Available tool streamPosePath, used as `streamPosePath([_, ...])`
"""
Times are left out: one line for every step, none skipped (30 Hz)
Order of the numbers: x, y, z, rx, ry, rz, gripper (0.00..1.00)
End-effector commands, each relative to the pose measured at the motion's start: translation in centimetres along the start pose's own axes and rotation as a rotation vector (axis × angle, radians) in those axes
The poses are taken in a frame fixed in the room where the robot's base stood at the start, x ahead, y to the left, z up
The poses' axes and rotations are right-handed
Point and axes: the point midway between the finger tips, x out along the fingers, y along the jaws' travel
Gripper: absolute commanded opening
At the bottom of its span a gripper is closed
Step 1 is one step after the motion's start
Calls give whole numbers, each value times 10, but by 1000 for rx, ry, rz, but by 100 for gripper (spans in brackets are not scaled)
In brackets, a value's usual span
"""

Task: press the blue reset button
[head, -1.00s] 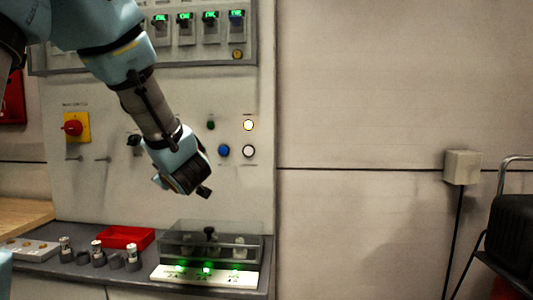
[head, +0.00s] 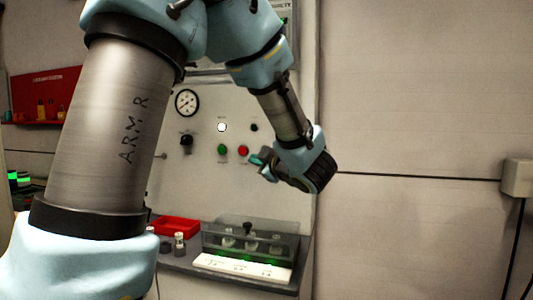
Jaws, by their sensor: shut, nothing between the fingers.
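The grey control panel (head: 205,180) fills the middle of the head view. No blue reset button shows clearly; my wrist and gripper cover the part of the panel right of the red button (head: 243,150). A green button (head: 222,149) sits left of the red one. My gripper (head: 262,168) is shut and empty, with its tips pointing left, just right of and below the red button. I cannot tell whether it touches the panel.
A black knob (head: 186,140), a gauge (head: 187,102) and a lit white lamp (head: 221,127) are on the panel. Below, a shelf holds a red tray (head: 174,227) and a clear-covered box (head: 250,242). A wall box (head: 517,178) is at right.

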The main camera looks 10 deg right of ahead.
Motion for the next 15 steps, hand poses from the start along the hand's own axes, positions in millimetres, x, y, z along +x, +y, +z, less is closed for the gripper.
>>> streamPosePath([3,2,2,1,0,-1,0])
streamPosePath([5,3,3,1,0,-1,0])
streamPosePath([8,6,5,1,0,-1,0])
streamPosePath([10,8,7,1,1,-1,0])
streamPosePath([13,10,9,1,1,-1,0])
streamPosePath([17,12,12,2,0,-1,0])
streamPosePath([20,15,14,1,1,0,0])
streamPosePath([23,17,16,1,1,-1,0])
streamPosePath([27,20,19,1,0,-1,0])
streamPosePath([30,22,21,0,0,-1,0])
streamPosePath([33,24,23,1,0,-2,0])
streamPosePath([37,27,26,0,0,-2,0])
streamPosePath([39,29,28,0,0,-2,0])
streamPosePath([42,30,30,1,0,-1,0])
streamPosePath([45,32,32,0,0,-1,0])
